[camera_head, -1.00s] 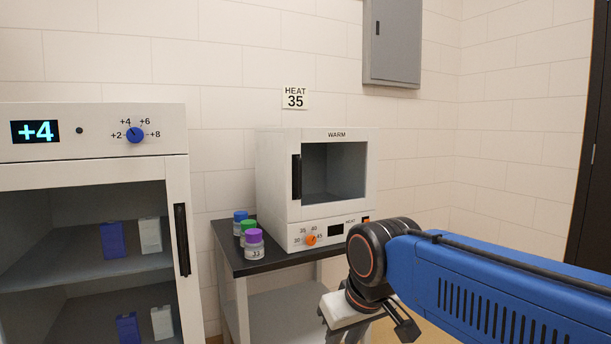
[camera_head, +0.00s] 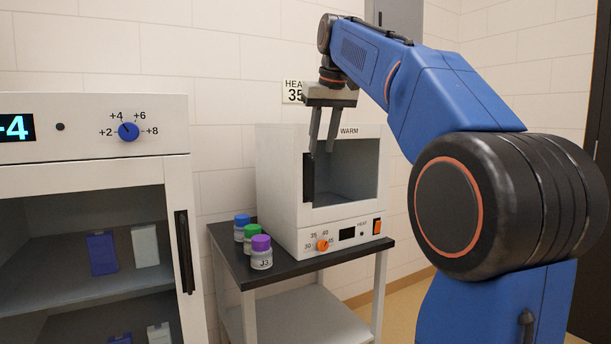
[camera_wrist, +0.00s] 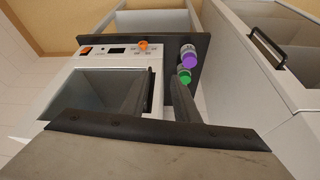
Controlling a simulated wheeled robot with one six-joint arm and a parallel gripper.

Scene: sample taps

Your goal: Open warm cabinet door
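The white warm cabinet (camera_head: 278,190) stands on a small dark-topped table, its windowed door facing me and looking shut. Its black vertical door handle (camera_head: 308,178) is on the door's left side; it also shows in the wrist view (camera_wrist: 150,92). My gripper (camera_head: 320,150) hangs fingers down in front of the upper left of the door, at the top of the handle. The two fingers are apart with a gap between them. In the wrist view my gripper (camera_wrist: 158,95) has one finger on each side of the handle. I cannot tell whether they touch it.
Several capped bottles, blue (camera_head: 242,222), green (camera_head: 251,232) and purple (camera_head: 261,250), stand on the table (camera_head: 285,268) left of the cabinet. A larger fridge (camera_head: 186,150) with a black handle stands at the left. An orange knob (camera_head: 322,245) sits below the door.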

